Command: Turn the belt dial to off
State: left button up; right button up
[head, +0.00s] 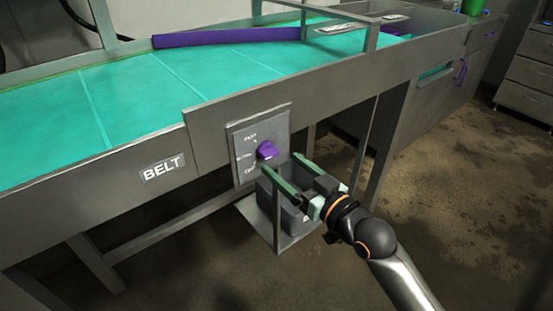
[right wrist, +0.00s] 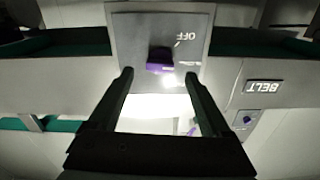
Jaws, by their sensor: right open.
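The purple belt dial (head: 267,150) sits on a grey panel (head: 245,172) on the conveyor's side, with small labels beside it that are hard to read. In the right wrist view the dial (right wrist: 160,60) is ahead, with the word OFF (right wrist: 187,37) on the panel above and right of it. My right gripper (head: 281,162) is open in front of the panel, its fingers apart and empty. In the wrist view the dial lies between and just beyond the two fingertips (right wrist: 159,73). Contact with the dial cannot be made out. My left gripper is out of view.
A BELT label (head: 163,168) is on the conveyor frame left of the panel. A grey bin (head: 290,212) stands under my right gripper, beside a frame leg (head: 277,220). The teal belt (head: 130,95) runs above. Open floor lies to the right.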

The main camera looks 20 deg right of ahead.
aim_at(273, 156)
jog(key=shift+x, duration=1.85)
grip_shut()
